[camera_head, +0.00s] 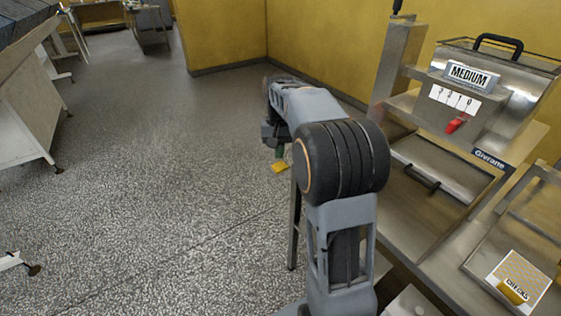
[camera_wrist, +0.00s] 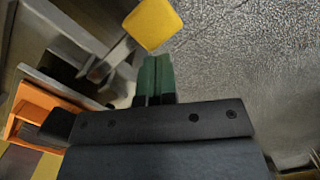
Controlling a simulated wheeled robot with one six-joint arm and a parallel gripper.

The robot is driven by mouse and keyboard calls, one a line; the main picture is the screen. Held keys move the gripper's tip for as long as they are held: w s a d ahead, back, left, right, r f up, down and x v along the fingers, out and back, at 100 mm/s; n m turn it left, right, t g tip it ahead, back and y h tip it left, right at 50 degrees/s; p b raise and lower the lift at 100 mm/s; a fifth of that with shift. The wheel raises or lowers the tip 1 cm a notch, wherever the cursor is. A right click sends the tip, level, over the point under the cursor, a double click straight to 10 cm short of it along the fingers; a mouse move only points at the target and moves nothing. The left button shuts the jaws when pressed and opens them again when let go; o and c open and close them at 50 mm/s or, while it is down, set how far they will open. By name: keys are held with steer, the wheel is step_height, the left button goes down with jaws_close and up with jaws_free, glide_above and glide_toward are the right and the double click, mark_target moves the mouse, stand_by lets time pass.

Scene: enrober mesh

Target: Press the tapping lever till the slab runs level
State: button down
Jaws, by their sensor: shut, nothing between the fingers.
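A yellow square pad (camera_head: 280,167), likely the tapping lever's end, shows just past my gripper in the head view. In the wrist view the yellow pad (camera_wrist: 153,24) lies beyond the fingertips, with a metal bar running down-left from it. My gripper (camera_head: 279,152) has its green fingers together with nothing between them; the fingers (camera_wrist: 155,58) also show in the wrist view. The fingertips are close to the pad's lower edge in the wrist view; I cannot tell whether they touch. I cannot make out the slab's surface clearly.
A steel machine (camera_head: 400,103) stands at right, with a MEDIUM sign (camera_head: 471,74), a number strip (camera_head: 455,99) and a red lever (camera_head: 455,125). A patterned CHECKS card (camera_head: 518,278) lies at its lower right. The speckled floor (camera_head: 150,170) at left is open; a white cabinet (camera_head: 30,115) stands far left.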

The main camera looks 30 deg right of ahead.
step_height(320, 180, up, 14)
steer(key=w+p, duration=0.1)
steer(key=p, duration=0.2)
steer(key=shift+w+d+p, duration=0.15)
steer(key=shift+d+p, duration=0.1)
steer(key=shift+p, duration=0.1)
steer(key=shift+f, duration=0.1)
stand_by(1.2)
step_height(320, 180, down, 6)
steer(key=s+g+p, duration=0.1)
steer(key=s+p, duration=0.1)
steer(key=p, duration=1.6)
steer(key=shift+a+y, duration=0.3)
steer(key=shift+a, duration=0.15)
steer(key=shift+s, duration=0.1)
